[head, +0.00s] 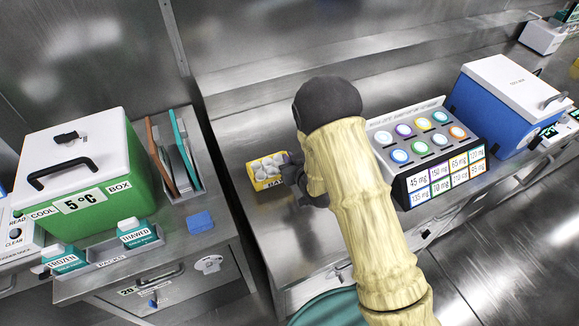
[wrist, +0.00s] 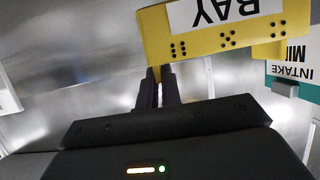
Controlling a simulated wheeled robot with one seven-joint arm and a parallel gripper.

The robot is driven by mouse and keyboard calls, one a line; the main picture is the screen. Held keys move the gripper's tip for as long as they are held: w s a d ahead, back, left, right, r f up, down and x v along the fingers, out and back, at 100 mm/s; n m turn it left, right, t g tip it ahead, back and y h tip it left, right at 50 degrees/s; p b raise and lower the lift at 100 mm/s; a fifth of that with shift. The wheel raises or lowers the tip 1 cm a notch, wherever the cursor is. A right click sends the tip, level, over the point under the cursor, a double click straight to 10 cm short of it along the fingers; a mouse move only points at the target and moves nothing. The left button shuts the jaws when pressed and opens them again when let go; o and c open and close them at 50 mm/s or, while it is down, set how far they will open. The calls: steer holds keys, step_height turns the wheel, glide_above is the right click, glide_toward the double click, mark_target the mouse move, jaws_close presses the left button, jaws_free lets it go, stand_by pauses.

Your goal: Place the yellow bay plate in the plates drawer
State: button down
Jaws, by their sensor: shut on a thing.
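The yellow bay plate (head: 262,183) is at the left end of the middle steel counter in the head view, with pale rounded shapes on its top. In the wrist view the yellow bay plate (wrist: 155,35) shows a white label reading BAY upside down and black raised dots. My gripper (head: 292,178) is at its right side in the head view. In the wrist view my gripper (wrist: 158,88) has its dark fingers close together, shut on the plate's lower edge. I cannot tell whether the plate touches the counter. No drawer readable as the plates drawer shows.
A green cool box (head: 80,185), upright folders (head: 172,155) and a blue block (head: 200,222) stand on the left bench above a closed drawer (head: 150,290). Right of my arm are a rack of coloured discs (head: 420,140) and a blue cooler (head: 500,110). A gap separates the benches.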

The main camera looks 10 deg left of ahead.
steer(key=shift+f+p, duration=0.3)
steer(key=shift+f, duration=1.75)
steer(key=shift+f, duration=0.1)
steer(key=c, duration=1.6)
jaws_free()
steer(key=shift+r, duration=0.2)
steer(key=shift+s+d, duration=0.2)
steer(key=b+v, duration=0.2)
steer(key=v, duration=0.9)
steer(key=shift+s+d+r, duration=0.1)
steer(key=shift+s+d, duration=0.1)
